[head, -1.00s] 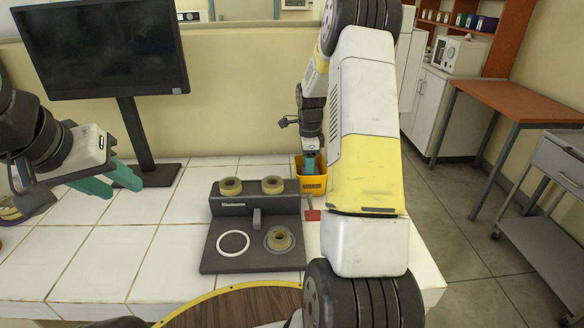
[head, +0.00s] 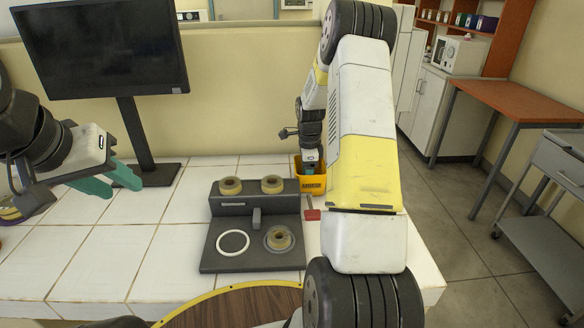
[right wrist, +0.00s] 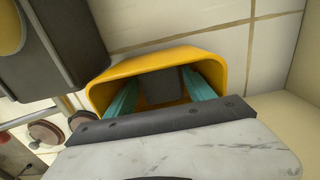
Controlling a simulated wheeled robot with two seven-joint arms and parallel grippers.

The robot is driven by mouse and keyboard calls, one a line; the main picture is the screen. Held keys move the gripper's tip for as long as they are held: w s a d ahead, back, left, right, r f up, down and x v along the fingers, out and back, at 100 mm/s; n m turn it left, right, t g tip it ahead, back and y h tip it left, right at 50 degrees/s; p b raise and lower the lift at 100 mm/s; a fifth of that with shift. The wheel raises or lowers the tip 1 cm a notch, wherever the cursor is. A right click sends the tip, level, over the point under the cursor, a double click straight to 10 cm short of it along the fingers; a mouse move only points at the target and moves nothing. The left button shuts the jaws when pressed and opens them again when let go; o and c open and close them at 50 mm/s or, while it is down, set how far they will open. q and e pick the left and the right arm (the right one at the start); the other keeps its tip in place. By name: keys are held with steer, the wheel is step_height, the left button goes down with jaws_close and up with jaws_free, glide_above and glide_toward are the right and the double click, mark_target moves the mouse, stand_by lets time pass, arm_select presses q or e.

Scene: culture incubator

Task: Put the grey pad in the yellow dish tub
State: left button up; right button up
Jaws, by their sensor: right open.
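The yellow dish tub (head: 313,184) stands at the back right of the white tiled table. In the right wrist view its yellow rim (right wrist: 150,63) surrounds my right gripper's teal fingers. My right gripper (right wrist: 163,92) reaches down into the tub with its fingers apart. The grey pad (right wrist: 163,84) shows as a dark grey block inside the tub, between the two fingers; its lower part is hidden. I cannot tell whether it touches the tub floor. My left gripper (head: 112,184) is open and empty, above the left of the table near the monitor stand.
A dark fixture (head: 225,259) with several tan rings stands left of the tub. A small red piece (head: 312,215) lies in front of the tub. A monitor (head: 102,45) stands at the back left. The table's middle left tiles are clear.

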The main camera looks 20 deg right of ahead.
steer(key=s+a+r+n+t, duration=0.1)
steer(key=s+a+r+n, duration=0.1)
steer(key=r, duration=0.8)
steer(key=s+a+r+n, duration=0.2)
steer(key=r, duration=0.8)
steer(key=s+a+r+n+t+y, duration=0.1)
steer(key=s+a+r+n, duration=0.3)
steer(key=s+n, duration=0.4)
steer(key=s+a+r+n+t+y, duration=0.1)
steer(key=s+a+r+n+t, duration=0.3)
steer(key=s, duration=1.2)
steer(key=a+n, duration=0.3)
steer(key=n, duration=0.2)
steer(key=shift+s+a+r+n, duration=0.15)
steer(key=shift+s+r+n, duration=0.05)
steer(key=shift+r+n, duration=0.1)
